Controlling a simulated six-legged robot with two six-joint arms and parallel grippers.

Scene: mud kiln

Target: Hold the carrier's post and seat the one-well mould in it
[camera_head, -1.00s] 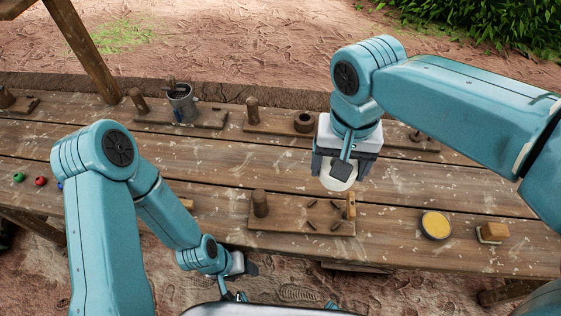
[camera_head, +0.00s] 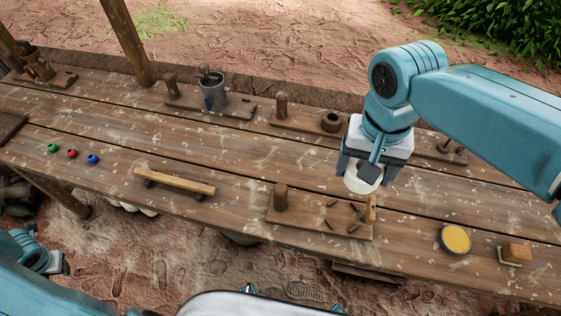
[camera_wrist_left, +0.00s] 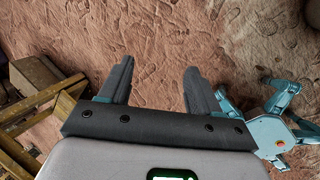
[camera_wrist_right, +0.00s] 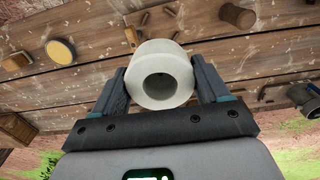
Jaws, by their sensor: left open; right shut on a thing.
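The carrier (camera_head: 340,237) is a wooden board at the table's front, with an upright post (camera_head: 281,197) at its left, small pegs and a tan upright piece (camera_head: 371,208) at its right end. My right gripper (camera_head: 364,172) is shut on the pale one-well mould (camera_head: 363,181), which appears just behind the carrier's right end. The right wrist view shows the mould's round well (camera_wrist_right: 159,86) between my right fingers; its height above the table is unclear. My left gripper (camera_wrist_left: 155,85) is open and empty over bare ground, low at the left and away from the post (camera_wrist_right: 237,17).
A tin of yellow stuff (camera_head: 455,239) and a wooden block (camera_head: 516,253) lie right of the carrier. A bar (camera_head: 174,181) and red, blue and green balls (camera_head: 72,154) lie left. Other boards, one bearing a grey mug (camera_head: 212,94), line the back. The table's middle is fairly clear.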

